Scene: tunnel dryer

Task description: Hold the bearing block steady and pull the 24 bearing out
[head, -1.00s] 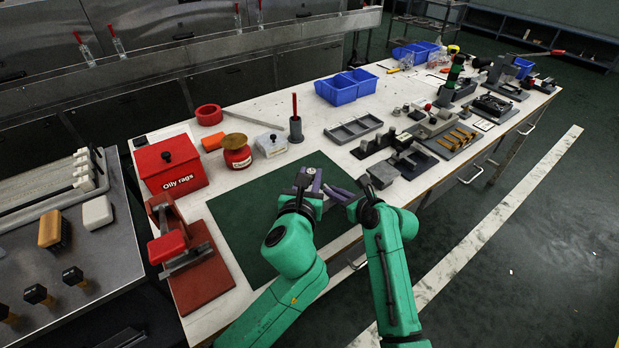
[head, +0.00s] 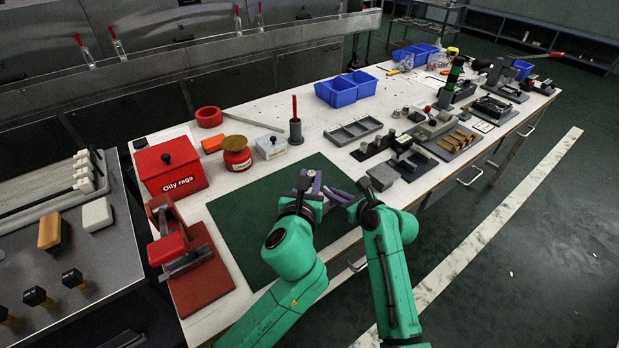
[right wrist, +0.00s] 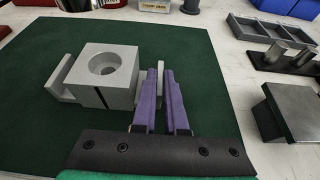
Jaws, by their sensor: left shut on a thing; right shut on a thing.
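The bearing block (right wrist: 122,92) is a light grey cube on the green mat (right wrist: 215,110) in the right wrist view. Its round stepped bore faces up and looks empty, and an upright ear stands at its left side. My right gripper (right wrist: 164,72) has its purple fingers shut on the block's right ear. In the head view my right gripper (head: 331,188) reaches in from the right. My left gripper (head: 310,174) is shut close to it, over the block. The bearing in its fingers is too small and hidden to make out. The left gripper is outside the right wrist view.
A red arbor-like tool (head: 184,255) and a red oily rags box (head: 170,168) stand left of the mat. A red jar (head: 237,157), a white box (head: 271,146) and a grey tray (head: 353,131) stand behind. A dark grey block (head: 382,177) is close on the right.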

